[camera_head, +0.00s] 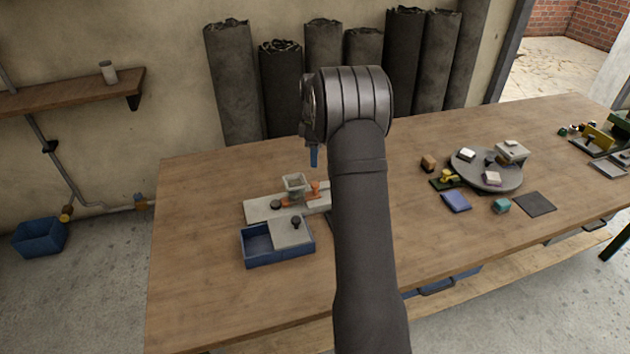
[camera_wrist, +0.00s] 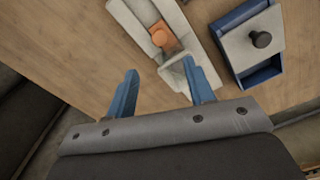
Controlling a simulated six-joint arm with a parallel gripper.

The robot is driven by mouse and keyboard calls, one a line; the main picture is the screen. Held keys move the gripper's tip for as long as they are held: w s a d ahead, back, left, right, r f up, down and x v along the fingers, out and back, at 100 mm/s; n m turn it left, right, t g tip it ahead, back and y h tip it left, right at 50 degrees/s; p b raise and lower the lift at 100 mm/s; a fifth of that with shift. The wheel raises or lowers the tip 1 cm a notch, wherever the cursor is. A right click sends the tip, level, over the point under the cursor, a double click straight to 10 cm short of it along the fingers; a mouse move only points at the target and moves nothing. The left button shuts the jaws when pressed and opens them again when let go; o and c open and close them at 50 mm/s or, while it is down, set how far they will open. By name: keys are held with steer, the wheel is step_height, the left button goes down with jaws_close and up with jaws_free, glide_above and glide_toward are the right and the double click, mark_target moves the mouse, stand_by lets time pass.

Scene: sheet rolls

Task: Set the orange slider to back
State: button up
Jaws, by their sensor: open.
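The orange slider (camera_head: 315,188) is a small upright orange piece on a light grey base (camera_head: 258,210) on the table. It also shows in the wrist view (camera_wrist: 159,34), in the base's slot. My arm hides the base's right end in the head view. My gripper (camera_wrist: 163,92) has two blue fingers spread apart with nothing between them. In the head view one blue fingertip (camera_head: 314,157) shows above and behind the base. The gripper is apart from the slider.
A blue box (camera_head: 279,258) with a grey lid and dark knob is in front. A round grey turntable (camera_head: 487,178) with small blocks is at right. The table's left side is clear.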

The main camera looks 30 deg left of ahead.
mark_target(315, 184)
step_height(315, 184, down, 11)
stand_by(0.3)
